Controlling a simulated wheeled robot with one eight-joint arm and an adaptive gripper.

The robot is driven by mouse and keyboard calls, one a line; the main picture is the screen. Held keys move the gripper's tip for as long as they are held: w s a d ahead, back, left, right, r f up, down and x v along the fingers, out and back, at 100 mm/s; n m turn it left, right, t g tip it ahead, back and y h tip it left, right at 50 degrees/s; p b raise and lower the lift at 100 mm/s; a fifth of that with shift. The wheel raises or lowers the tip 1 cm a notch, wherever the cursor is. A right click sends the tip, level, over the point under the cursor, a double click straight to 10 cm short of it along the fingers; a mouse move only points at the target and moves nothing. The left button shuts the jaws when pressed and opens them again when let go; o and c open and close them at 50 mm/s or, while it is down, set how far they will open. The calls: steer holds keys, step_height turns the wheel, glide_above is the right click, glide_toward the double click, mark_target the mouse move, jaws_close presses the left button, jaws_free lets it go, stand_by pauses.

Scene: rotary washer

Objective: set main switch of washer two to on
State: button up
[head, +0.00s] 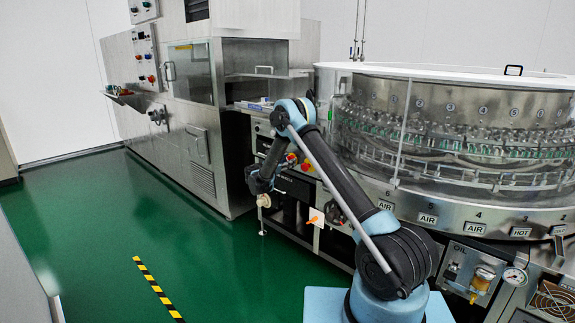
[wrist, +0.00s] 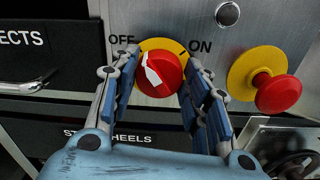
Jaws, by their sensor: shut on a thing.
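The main switch (wrist: 160,74) is a red round knob with a white pointer on a yellow plate in the wrist view. Its pointer aims up and slightly left, on the side of the OFF label; the ON label (wrist: 201,47) is at upper right. My gripper (wrist: 160,68) is shut on the knob, with one finger at its left side and one at its right. In the head view my arm reaches over to the front panel of the washer (head: 420,205); the fingers and the held knob cannot be made out there.
A red push button (wrist: 279,93) on a yellow collar sticks out right of the knob. A black panel (wrist: 50,55) with white lettering is at left. In the head view an orange switch (head: 313,220) sits lower on the front.

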steer(key=shift+s+d+f+m, duration=0.1)
steer(key=shift+m, duration=2.6)
steer(key=shift+s+d+f+m, duration=0.1)
steer(key=shift+f+m, duration=0.05)
steer(key=shift+m, duration=2.55)
steer(key=shift+d+f+m, duration=0.1)
steer(key=shift+m, duration=2.6)
steer(key=o, duration=1)
steer(key=shift+a, duration=0.1)
steer(key=v, duration=1.1)
steer(key=shift+s+a, duration=0.3)
